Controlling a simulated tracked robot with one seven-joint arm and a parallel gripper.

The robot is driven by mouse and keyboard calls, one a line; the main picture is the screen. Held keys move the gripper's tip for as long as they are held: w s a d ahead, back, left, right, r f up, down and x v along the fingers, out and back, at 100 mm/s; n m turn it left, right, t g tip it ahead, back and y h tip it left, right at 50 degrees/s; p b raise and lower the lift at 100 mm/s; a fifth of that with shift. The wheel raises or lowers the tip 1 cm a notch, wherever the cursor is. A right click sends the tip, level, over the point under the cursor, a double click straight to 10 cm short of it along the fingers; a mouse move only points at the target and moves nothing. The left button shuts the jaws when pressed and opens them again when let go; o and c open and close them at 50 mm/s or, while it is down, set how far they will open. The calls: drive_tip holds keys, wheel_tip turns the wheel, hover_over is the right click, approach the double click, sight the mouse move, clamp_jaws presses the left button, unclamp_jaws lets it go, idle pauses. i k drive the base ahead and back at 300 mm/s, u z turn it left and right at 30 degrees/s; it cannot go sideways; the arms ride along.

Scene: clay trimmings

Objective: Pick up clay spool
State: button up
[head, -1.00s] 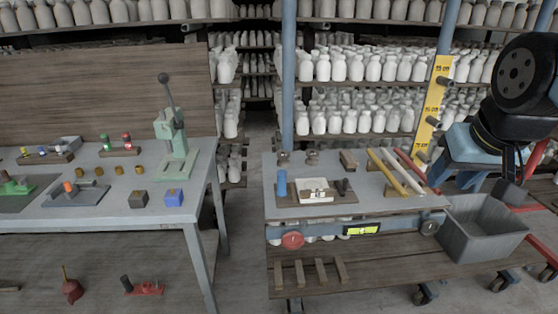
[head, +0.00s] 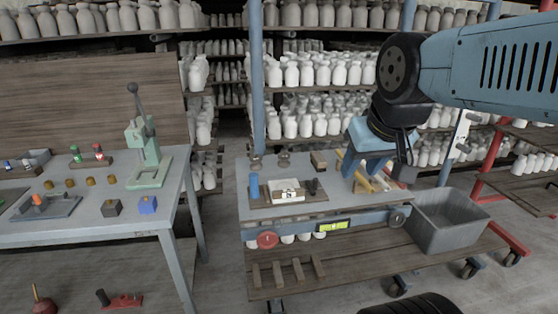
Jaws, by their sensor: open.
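On the grey-topped cart (head: 330,213), two small spool-shaped pieces stand at the back edge: one at the left corner (head: 255,161) and a brownish one to its right (head: 284,158). They are small in view, and I cannot tell for certain which is the clay spool. My gripper (head: 378,172) points down over the right part of the cart top, right of both pieces and apart from them. It is open, with nothing visible between its fingers. It partly hides the yellow and pale bars (head: 355,170) behind it.
A workbench with a green lever press (head: 145,150) is at left. Bottle shelves and a blue post (head: 258,90) stand behind.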

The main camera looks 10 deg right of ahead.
sight(284, 157)
drive_tip(key=i, duration=1)
